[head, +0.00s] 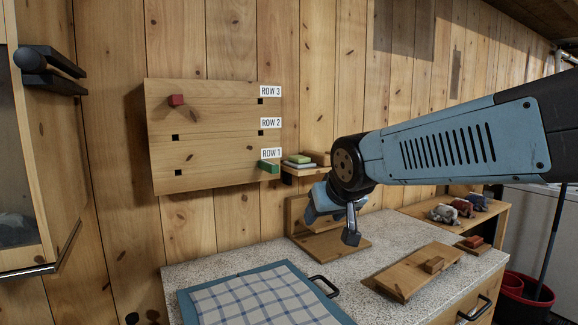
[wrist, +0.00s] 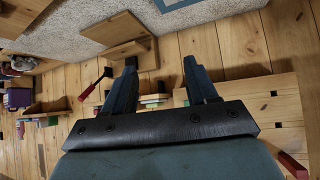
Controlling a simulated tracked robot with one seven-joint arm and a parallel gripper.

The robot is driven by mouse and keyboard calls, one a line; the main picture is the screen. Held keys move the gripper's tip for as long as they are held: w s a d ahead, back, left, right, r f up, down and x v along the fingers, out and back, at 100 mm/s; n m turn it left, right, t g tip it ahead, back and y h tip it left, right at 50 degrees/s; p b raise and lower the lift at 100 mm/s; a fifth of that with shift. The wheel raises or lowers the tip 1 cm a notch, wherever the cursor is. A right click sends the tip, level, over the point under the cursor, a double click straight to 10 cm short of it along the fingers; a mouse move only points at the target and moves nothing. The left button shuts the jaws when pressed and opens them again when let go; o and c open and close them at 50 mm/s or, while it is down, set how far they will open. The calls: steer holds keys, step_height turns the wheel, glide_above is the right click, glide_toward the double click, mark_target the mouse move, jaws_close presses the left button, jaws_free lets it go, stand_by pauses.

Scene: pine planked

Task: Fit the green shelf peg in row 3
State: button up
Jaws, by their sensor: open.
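A wooden board (head: 215,120) with square holes hangs on the planked wall, labelled ROW 3, ROW 2 and ROW 1 from top to bottom. The green peg (head: 269,167) sticks out of the right end of row 1. A red peg (head: 176,100) sits at the left of row 3; it also shows in the wrist view (wrist: 292,165). The row 3 right hole (head: 261,101) is empty. My gripper (head: 332,226) is open and empty, below and right of the board, apart from the green peg. Its spread fingers show in the wrist view (wrist: 160,66).
A small wall shelf (head: 305,170) with stacked flat pieces, one green (head: 299,158), is just right of the green peg. Below are a speckled counter (head: 350,272), a checked cloth (head: 250,300) and a wooden stand (head: 335,245). A cabinet door (head: 40,170) stands at left.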

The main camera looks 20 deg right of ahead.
steer(key=w+d+r+t, duration=0.1)
steer(key=w+r+t, duration=0.2)
steer(key=w, duration=0.6)
steer(key=n+t+y, duration=0.3)
steer(key=t+y, duration=0.1)
glide_toward(270, 163)
steer(key=shift+x, duration=5.35)
steer(key=shift+f, duration=0.1)
steer(key=c, duration=1)
steer(key=o, duration=0.4)
steer(key=shift+a, duration=0.1)
jaws_close()
